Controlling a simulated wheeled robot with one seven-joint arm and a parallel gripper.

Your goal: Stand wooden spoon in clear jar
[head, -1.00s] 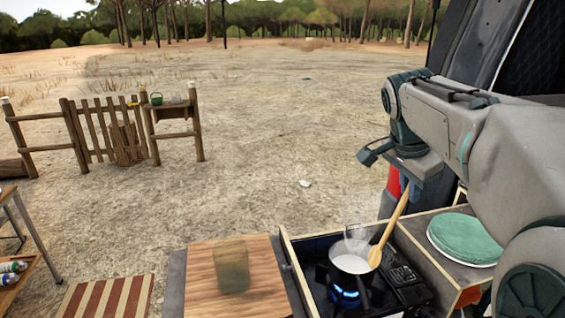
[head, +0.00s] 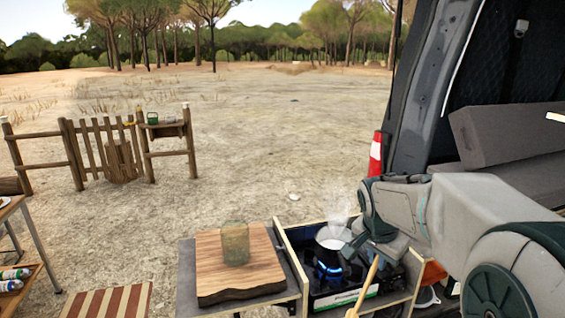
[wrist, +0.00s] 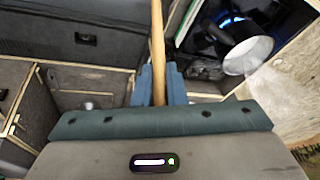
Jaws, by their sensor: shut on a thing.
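My gripper (head: 383,258) is shut on the wooden spoon (head: 371,280), near the front right of the stove in the head view. The spoon slants down to the left, and its lower end is close to the bottom edge of the picture. In the wrist view the spoon's handle (wrist: 158,45) runs upright between the two fingers (wrist: 158,85). The clear jar (head: 235,245), greenish and see-through, stands upright on the wooden board to the left of the stove. It looks empty. My gripper is well to the right of the jar.
A steaming pot (head: 333,237) sits over a lit blue flame on the stove; it also shows in the wrist view (wrist: 247,55). The wooden board (head: 215,285) lies left of the stove box. The van's grey cushions (head: 510,135) are at right. Board space around the jar is clear.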

